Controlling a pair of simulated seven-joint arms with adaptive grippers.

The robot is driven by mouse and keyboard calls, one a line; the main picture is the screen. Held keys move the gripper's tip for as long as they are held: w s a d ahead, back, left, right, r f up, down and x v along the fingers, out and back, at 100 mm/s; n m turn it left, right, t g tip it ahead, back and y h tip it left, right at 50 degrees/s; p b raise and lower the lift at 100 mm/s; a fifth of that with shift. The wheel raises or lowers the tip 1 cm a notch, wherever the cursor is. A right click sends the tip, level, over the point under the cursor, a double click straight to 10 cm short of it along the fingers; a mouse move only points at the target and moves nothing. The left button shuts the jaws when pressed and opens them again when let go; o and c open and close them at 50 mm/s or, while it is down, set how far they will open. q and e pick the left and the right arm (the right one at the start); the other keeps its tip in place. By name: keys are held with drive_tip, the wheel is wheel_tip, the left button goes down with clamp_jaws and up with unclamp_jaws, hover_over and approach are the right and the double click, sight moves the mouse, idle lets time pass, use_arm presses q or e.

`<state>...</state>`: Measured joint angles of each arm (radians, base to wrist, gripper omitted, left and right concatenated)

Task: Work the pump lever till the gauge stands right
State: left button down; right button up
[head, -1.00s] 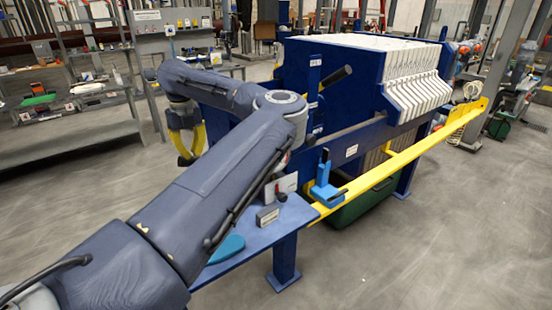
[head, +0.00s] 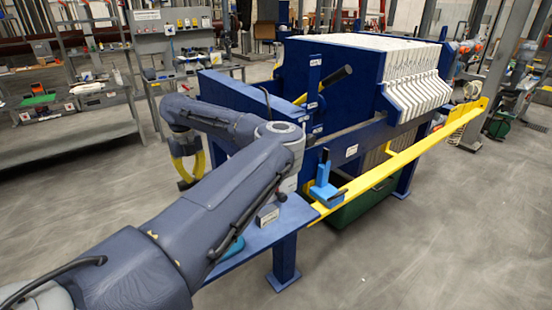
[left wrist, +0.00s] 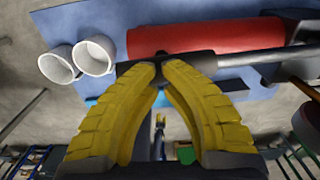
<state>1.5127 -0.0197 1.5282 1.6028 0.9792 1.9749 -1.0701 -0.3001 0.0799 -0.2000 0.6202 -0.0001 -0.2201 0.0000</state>
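My left gripper (head: 187,182) has yellow fingers and hangs at the far left side of the blue press, beyond my arm. In the left wrist view the fingertips (left wrist: 161,70) come together on a black bar (left wrist: 207,60), which I take for the pump lever. The bar lies across in front of a red cylinder (left wrist: 205,37), with a grey rod (left wrist: 270,56) to the right. My arm hides the lever in the head view. No gauge face can be made out. My right gripper is not in view.
The blue filter press (head: 345,80) with white plates (head: 415,95) fills the centre. A yellow rail (head: 400,160) slants along its front, with a blue bracket (head: 326,192) near its end. Two white cups (left wrist: 95,55) show in the wrist view. The floor around is open.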

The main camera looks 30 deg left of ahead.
use_arm(q)
wheel_tip(320, 180, up, 11)
drive_tip(key=w, duration=0.1)
drive_tip(key=shift+w+d, duration=0.25)
drive_tip(key=shift+d, duration=0.1)
drive_tip(key=shift+f, duration=0.1)
drive_tip(key=f, duration=0.4)
drive_tip(key=s+f, duration=0.1)
drive_tip(key=f, duration=0.6)
drive_tip(key=shift+s+a+f, duration=0.3)
drive_tip(key=shift+a+f, duration=0.05)
drive_tip(key=shift+f, duration=0.05)
wheel_tip(320, 180, up, 12)
drive_tip(key=w, duration=0.1)
drive_tip(key=shift+w+d, duration=0.3)
idle(1.9)
